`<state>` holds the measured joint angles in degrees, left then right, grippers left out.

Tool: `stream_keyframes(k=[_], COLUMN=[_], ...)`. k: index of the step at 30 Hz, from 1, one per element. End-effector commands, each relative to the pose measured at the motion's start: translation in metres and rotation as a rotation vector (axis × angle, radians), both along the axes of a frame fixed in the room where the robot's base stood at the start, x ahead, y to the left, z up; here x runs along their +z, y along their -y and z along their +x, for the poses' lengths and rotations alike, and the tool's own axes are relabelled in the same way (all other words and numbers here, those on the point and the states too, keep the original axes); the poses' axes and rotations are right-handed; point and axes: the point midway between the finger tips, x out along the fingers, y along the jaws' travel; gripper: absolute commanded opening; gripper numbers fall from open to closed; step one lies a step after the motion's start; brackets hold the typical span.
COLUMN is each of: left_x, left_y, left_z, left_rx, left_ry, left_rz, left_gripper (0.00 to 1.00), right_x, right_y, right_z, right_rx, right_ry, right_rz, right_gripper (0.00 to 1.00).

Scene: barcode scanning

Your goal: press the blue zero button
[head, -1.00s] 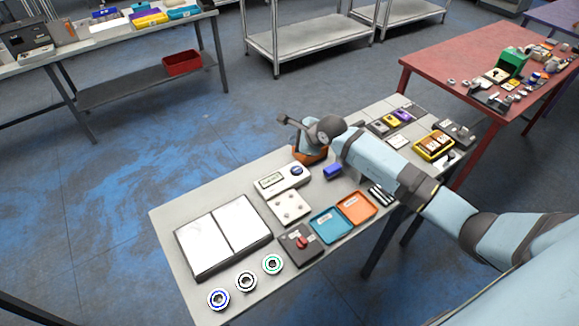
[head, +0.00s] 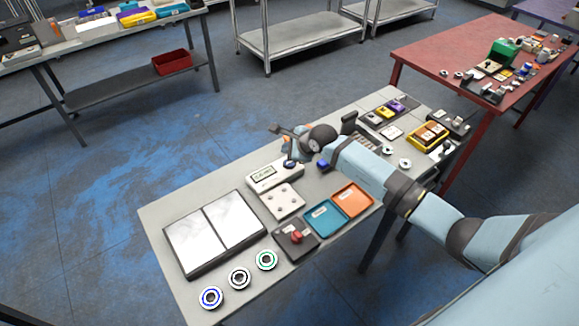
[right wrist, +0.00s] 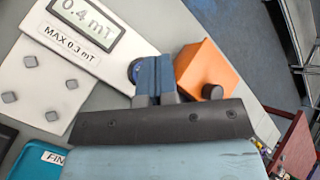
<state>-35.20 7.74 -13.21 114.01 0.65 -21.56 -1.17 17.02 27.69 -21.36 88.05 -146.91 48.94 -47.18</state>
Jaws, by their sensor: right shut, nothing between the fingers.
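The white meter (head: 268,177) lies on the grey table, its display reading 0.4 mT in the right wrist view (right wrist: 88,22). The round blue button (right wrist: 134,70) is at the meter's end, mostly hidden behind my fingers in the right wrist view. My right gripper (right wrist: 152,72) is shut and empty, its blue fingertips over or right beside the button; I cannot tell whether they touch it. In the head view my right gripper (head: 291,158) covers the meter's button end. My left gripper is not in view.
An orange block with a dark knob (right wrist: 205,68) stands close beside my fingers. A white plate with several grey studs (head: 282,201), a teal tray (head: 325,217) and an orange tray (head: 352,200) lie nearby. A box with a red button (head: 296,238) is at the front.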

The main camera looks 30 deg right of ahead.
Motion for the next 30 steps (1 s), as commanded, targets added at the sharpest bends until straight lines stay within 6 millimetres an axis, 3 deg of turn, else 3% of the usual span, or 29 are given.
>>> stream_keyframes(k=[1, 6, 30], left_x=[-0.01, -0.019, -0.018], left_y=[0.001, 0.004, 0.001], left_z=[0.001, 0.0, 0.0], left_rx=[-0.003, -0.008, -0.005], left_ry=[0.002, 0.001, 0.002], left_rz=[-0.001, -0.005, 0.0], left_gripper=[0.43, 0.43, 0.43], right_x=[-0.013, -0.024, -0.024], right_y=[0.0, 0.0, 0.0], right_z=[0.0, 0.0, 0.0], right_rx=[0.0, -0.001, -0.001], right_ry=[0.001, 0.002, 0.001], right_rz=[-0.001, 0.0, 0.0], right_gripper=[0.0, 0.0, 0.0])
